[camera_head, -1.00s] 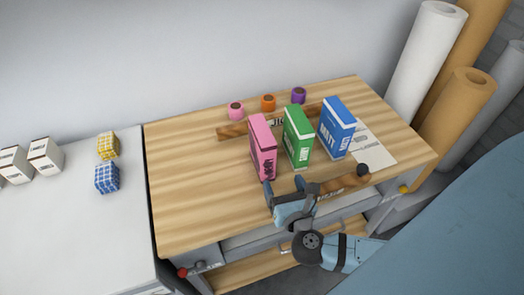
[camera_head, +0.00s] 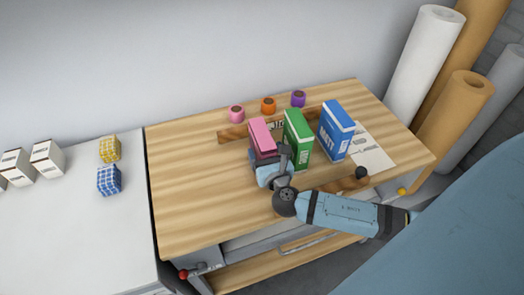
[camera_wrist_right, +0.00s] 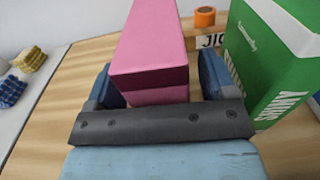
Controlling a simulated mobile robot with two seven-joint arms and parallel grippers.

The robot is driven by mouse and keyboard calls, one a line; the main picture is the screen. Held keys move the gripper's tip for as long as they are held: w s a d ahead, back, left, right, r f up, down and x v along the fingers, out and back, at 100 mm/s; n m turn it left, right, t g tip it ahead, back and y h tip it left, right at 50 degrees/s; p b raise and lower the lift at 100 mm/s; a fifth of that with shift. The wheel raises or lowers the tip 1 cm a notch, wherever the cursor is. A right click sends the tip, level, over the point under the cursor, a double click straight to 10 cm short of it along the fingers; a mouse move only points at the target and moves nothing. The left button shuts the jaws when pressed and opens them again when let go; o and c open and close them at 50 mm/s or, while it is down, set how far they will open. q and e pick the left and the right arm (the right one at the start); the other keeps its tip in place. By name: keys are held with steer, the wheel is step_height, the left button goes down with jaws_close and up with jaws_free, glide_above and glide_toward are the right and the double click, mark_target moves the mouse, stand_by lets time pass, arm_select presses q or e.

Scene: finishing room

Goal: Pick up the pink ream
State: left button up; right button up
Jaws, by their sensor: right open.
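The pink ream (camera_head: 262,134) stands upright on the wooden table, leftmost of three reams. Its lower part is hidden behind my right gripper in the head view. My right gripper (camera_head: 268,158) is open at the near side of the pink ream. In the right wrist view the pink ream (camera_wrist_right: 152,55) stands between the two blue fingers of my right gripper (camera_wrist_right: 158,85), one on each side. I cannot tell if either finger touches it. My left gripper is not in view.
A green ream (camera_head: 298,138) stands close to the right of the pink one, near the right finger. A blue ream (camera_head: 336,130) is further right. Pink, orange and purple rolls (camera_head: 268,104) stand behind. The table's left part (camera_head: 190,180) is clear.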

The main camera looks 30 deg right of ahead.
steer(key=shift+w+d, duration=0.15)
steer(key=shift+w, duration=0.3)
steer(key=shift+c, duration=0.3)
jaws_close()
steer(key=shift+r, duration=0.1)
steer(key=shift+r, duration=0.1)
